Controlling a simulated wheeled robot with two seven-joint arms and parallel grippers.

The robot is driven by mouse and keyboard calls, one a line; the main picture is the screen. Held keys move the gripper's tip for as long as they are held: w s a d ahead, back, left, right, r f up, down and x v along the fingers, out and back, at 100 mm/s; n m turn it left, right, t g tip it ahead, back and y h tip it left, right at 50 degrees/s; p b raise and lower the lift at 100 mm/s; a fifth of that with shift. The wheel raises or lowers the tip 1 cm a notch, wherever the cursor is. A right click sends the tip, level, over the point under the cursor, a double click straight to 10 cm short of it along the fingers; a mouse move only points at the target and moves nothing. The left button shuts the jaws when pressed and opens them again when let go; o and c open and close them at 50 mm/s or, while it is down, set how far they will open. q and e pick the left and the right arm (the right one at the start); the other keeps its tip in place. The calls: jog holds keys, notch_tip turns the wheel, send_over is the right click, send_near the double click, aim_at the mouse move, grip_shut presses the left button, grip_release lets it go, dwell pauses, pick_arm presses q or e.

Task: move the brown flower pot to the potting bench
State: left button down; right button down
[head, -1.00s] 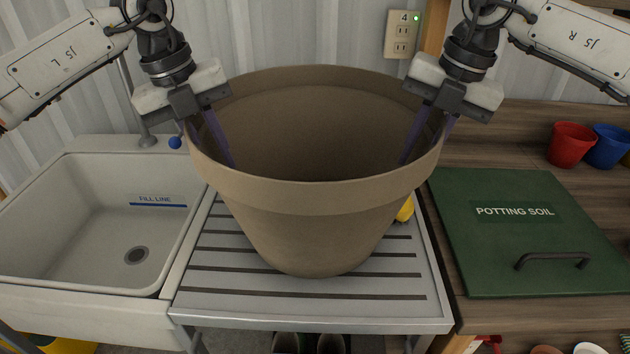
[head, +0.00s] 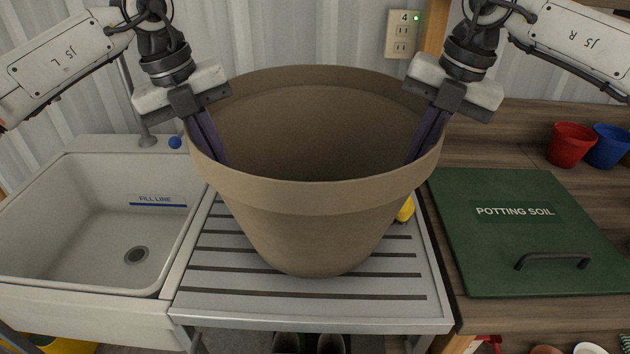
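The large brown flower pot (head: 315,228) stands upright and empty on the slatted metal drainboard (head: 310,310), in the middle of the head view. My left gripper (head: 217,160) is at the pot's left rim, with its purple fingers closed together on the wall there. My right gripper (head: 416,157) is at the right rim in the same way. The outer sides of the fingers are partly hidden by the rim. The wooden potting bench (head: 490,150) is to the right of the drainboard, with a green potting soil lid (head: 520,250) on it.
A white sink (head: 60,225) adjoins the drainboard on the left. A yellow object (head: 405,209) is partly hidden behind the pot's right side. A red pot (head: 571,146) and a blue pot (head: 608,148) stand at the bench's back right. Bare wood shows behind the lid.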

pick_arm(q)
jog(key=shift+r, duration=0.2)
pick_arm(e)
jog(key=shift+r, duration=0.2)
dwell(0.4)
